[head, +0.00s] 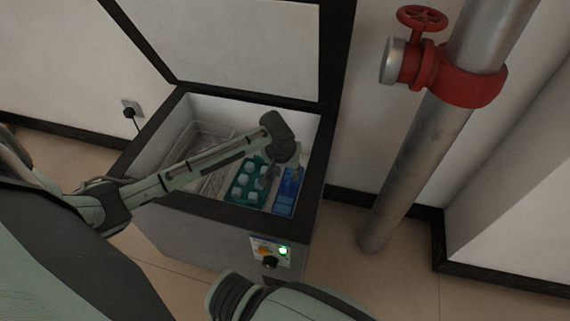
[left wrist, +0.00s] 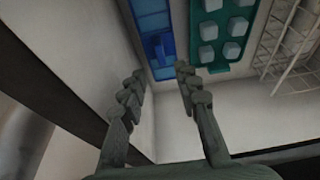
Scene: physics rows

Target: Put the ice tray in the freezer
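The teal ice tray (head: 236,192) with pale ice cubes lies inside the open chest freezer (head: 225,219), beside a blue pack. It also shows at the top of the left wrist view (left wrist: 214,45). My left gripper (head: 273,170) reaches down into the freezer, over the right side of the tray, and partly hides it. In the left wrist view its fingers (left wrist: 160,84) are apart with nothing between them. The tray lies beyond the fingertips, with no grip on it. My right gripper is out of view.
The blue pack (head: 287,193) lies right of the tray, near the freezer's right wall. A wire basket (head: 207,140) fills the left side. The lid (head: 240,45) stands open. A metal pipe with a red valve (head: 425,65) rises to the right.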

